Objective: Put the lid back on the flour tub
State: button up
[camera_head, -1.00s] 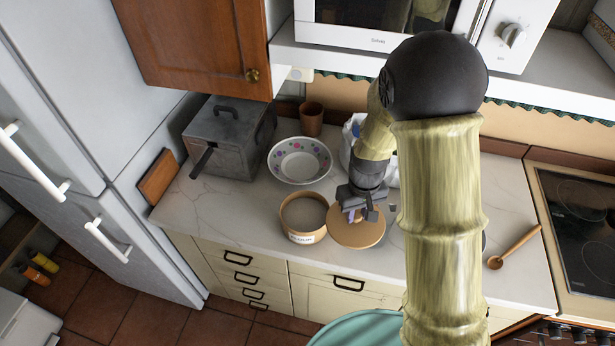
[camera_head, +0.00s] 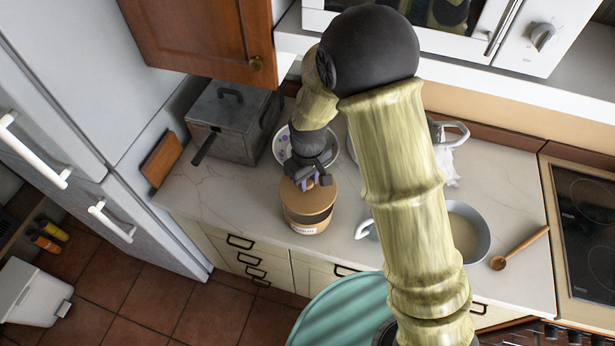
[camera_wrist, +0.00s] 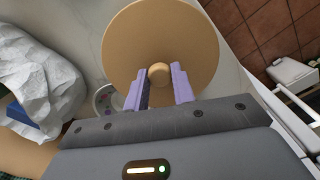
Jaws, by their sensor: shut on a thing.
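The round tan lid (camera_head: 322,201) is over the flour tub (camera_head: 307,222), a tan tub with a white label near the counter's front edge. From above, the lid covers the tub's mouth and looks about level. I cannot tell whether it rests on the rim or hovers just above it. My gripper (camera_head: 308,182) is shut on the lid's knob. In the wrist view, the purple fingers (camera_wrist: 159,87) stand either side of the knob (camera_wrist: 159,72), and the lid (camera_wrist: 130,45) hides the tub.
A spotted white bowl (camera_head: 281,146) is behind my gripper, partly hidden. A grey metal box (camera_head: 230,122) stands to the left. A pan (camera_head: 470,235) and wooden spoon (camera_head: 520,247) lie to the right, near the hob (camera_head: 590,220). A crumpled white bag (camera_wrist: 40,80) shows in the wrist view.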

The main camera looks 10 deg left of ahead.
aim_at(309, 193)
jog(key=shift+f, duration=0.1)
jog(key=shift+w+f+b, duration=0.15)
jog(key=shift+f+b, duration=2.2)
jog(key=shift+f, duration=0.8)
jog(key=shift+d+f, duration=0.1)
jog(key=shift+d, duration=0.05)
jog(key=shift+a, duration=0.2)
jog(key=o, duration=1.5)
jog(key=shift+s+d, duration=0.1)
jog(key=shift+s, duration=0.1)
jog(key=shift+w, duration=0.1)
